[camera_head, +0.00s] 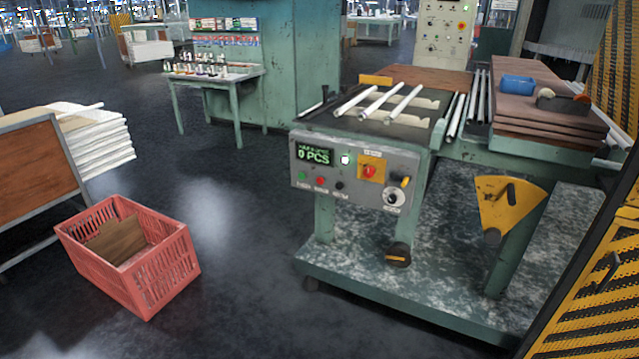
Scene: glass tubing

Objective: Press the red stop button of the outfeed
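The outfeed's grey control panel (352,190) faces me at the front of the green machine. It carries a lower row with a green button (302,176), a small red button (320,181) and a black button (339,186). A larger red button (369,171) sits on a yellow plate to their upper right. The labels are too small to read, so I cannot tell which red button is marked stop. A green display (314,155) reads 0 PCS beside a lit white square (345,160). Neither of my grippers is in view.
Glass tubes (378,102) lie on the outfeed above the panel. A red crate (125,285) stands on the floor at left. A yellow-black striped guard (590,290) closes the right side. The floor (235,220) before the panel is clear.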

